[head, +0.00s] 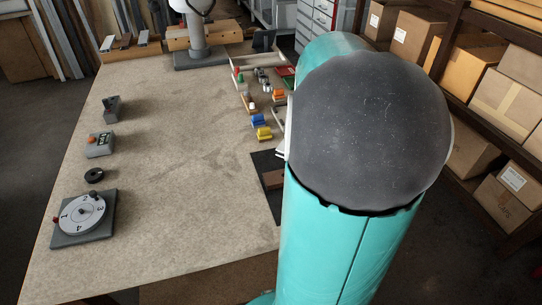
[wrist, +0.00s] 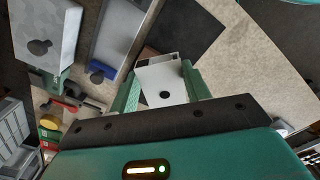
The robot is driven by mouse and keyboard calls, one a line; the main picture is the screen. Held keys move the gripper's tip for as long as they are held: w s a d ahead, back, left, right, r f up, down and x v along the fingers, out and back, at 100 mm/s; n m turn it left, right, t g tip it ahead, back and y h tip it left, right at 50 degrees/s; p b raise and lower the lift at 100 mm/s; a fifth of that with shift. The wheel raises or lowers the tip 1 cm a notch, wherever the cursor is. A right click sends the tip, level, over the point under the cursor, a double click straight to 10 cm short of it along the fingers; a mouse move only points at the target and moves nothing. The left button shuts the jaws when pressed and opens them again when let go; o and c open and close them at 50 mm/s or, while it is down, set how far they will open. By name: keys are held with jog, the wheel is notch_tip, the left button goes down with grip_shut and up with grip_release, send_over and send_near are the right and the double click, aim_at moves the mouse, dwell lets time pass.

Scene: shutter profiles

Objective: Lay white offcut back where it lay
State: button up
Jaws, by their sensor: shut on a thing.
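The white offcut (wrist: 172,78) is a short, hollow white profile with a dark round hole in its face. In the wrist view my gripper (wrist: 161,74) has its two green fingers on either side of it, shut on it. A dark mat (wrist: 190,28) lies beyond the offcut, with a brown piece (wrist: 151,52) at its near left edge. The mat also shows in the head view (head: 264,160), partly behind my arm. My gripper is hidden there by my arm. I cannot tell whether the offcut touches the surface below.
Left of the fingers in the wrist view are a long pale profile (wrist: 118,32) with a blue piece (wrist: 103,70) and a grey block (wrist: 45,35). In the head view, yellow (head: 264,133) and orange clamps stand behind the mat. A numbered dial (head: 82,214) stands left; the bench middle is clear.

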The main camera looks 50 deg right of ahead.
jog(key=shift+s+d, duration=0.15)
jog(key=shift+w+f, duration=0.15)
jog(key=shift+w, duration=0.2)
jog(key=w+d+f, duration=0.3)
jog(key=w+f, duration=0.1)
jog(key=w, duration=0.3)
send_over(281, 160)
jog(key=f, duration=0.5)
jog(key=shift+s+a, duration=0.2)
jog(key=shift+s, duration=0.1)
jog(key=shift+w+d+f, duration=0.15)
jog(key=shift+w+f, duration=0.25)
jog(key=shift+f, duration=0.1)
jog(key=shift+s+f, duration=0.1)
jog(key=shift+f, duration=1.3)
jog(key=o, duration=1.1)
jog(key=shift+f, duration=0.15)
jog(key=shift+c, duration=0.2)
